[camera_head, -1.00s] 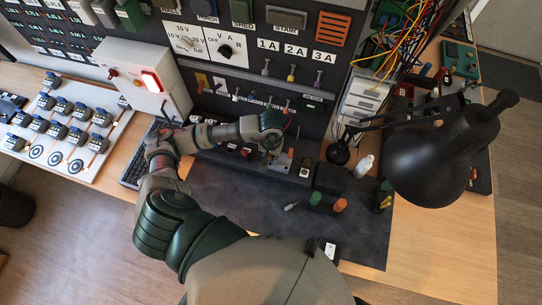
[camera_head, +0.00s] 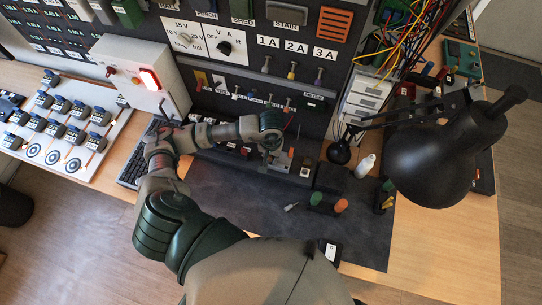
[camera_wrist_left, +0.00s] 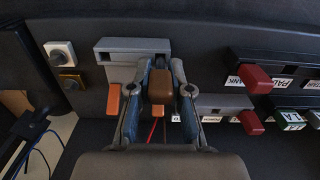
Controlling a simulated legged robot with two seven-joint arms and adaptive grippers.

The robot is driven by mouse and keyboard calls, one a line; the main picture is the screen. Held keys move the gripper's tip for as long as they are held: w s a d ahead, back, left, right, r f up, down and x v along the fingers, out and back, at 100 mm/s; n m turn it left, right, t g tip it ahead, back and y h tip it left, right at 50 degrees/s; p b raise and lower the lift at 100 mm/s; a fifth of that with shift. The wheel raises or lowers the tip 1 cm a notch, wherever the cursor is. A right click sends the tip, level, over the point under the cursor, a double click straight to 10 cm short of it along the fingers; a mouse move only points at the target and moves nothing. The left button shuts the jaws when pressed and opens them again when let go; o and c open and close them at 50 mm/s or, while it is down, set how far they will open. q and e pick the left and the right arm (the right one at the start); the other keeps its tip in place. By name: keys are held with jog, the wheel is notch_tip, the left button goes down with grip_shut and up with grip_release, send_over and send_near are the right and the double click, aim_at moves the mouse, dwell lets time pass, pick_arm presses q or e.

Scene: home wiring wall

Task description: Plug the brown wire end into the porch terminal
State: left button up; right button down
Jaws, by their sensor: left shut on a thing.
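In the left wrist view my left gripper (camera_wrist_left: 161,78) has its two fingers closed on a brown block (camera_wrist_left: 160,86), which looks like the brown wire end. The block is in front of a grey terminal (camera_wrist_left: 121,46) on the dark panel; I cannot tell whether it is inserted. The porch label cannot be read for certain. In the head view my left gripper (camera_head: 272,148) is at the panel's lower edge, its tips small and partly hidden. My right gripper is not in view.
Red-levered terminals (camera_wrist_left: 254,78) sit to the right in the wrist view. Thin red wires (camera_wrist_left: 152,131) hang below the fingers. In the head view a black lamp (camera_head: 430,165) stands at the right. The dark mat (camera_head: 240,195) has free room; several small items lie at its right.

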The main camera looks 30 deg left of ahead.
pick_arm(q)
jog(key=shift+f+b, duration=0.3)
jog(key=shift+f, duration=0.05)
jog(key=o, duration=0.9)
jog(key=shift+c, duration=0.2)
notch_tip(320, 180, up, 12)
jog(key=shift+w, duration=0.1)
